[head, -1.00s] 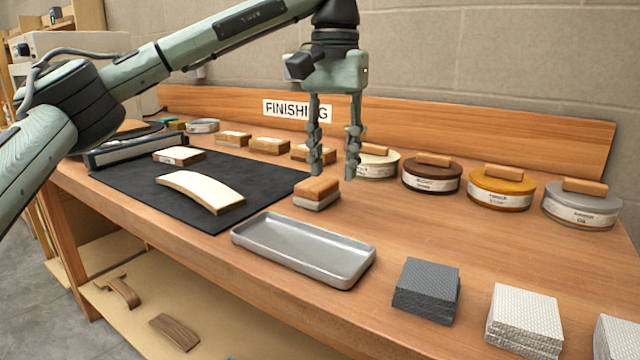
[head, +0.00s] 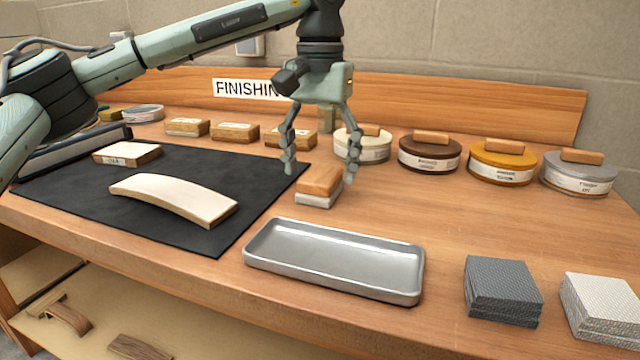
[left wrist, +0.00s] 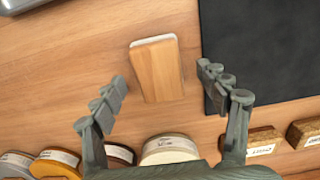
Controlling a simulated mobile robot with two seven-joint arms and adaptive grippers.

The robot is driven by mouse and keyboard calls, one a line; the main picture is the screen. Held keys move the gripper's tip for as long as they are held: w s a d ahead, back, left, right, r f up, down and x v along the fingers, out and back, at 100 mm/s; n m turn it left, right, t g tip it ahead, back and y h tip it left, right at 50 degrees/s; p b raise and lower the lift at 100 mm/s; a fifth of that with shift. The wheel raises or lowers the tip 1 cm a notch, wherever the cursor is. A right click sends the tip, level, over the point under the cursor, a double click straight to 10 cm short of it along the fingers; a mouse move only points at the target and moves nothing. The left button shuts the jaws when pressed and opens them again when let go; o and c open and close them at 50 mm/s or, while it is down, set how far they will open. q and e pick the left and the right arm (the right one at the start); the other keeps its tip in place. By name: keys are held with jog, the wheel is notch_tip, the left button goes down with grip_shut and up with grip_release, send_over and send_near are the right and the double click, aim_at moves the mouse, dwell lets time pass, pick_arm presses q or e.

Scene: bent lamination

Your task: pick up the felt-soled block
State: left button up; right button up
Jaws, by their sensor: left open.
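The felt-soled block (head: 319,187) has a wooden top and a pale grey-white sole. It sits on the bench just right of the black mat, behind the metal tray. My left gripper (head: 320,174) is open above it, its fingers spread to either side in the head view. In the left wrist view the block (left wrist: 157,70) lies between and a little beyond the open fingertips of my left gripper (left wrist: 160,78), with gaps on both sides. My right gripper is not in view.
A metal tray (head: 335,262) stands in front of the block. The black mat (head: 75,198) holds a curved pale piece (head: 175,199) and a small block (head: 127,153). Round tins (head: 429,154) line the back right. Grey abrasive pads (head: 502,291) lie at front right.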

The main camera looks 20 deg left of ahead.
pick_arm(q)
notch_tip(320, 180, down, 2)
jog(key=shift+d+f, duration=0.1)
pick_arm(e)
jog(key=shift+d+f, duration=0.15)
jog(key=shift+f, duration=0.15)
pick_arm(q)
jog(key=c, duration=1.3)
jog(key=shift+o, duration=0.2)
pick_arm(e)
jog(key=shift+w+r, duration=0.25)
pick_arm(q)
jog(key=shift+r, duration=0.2)
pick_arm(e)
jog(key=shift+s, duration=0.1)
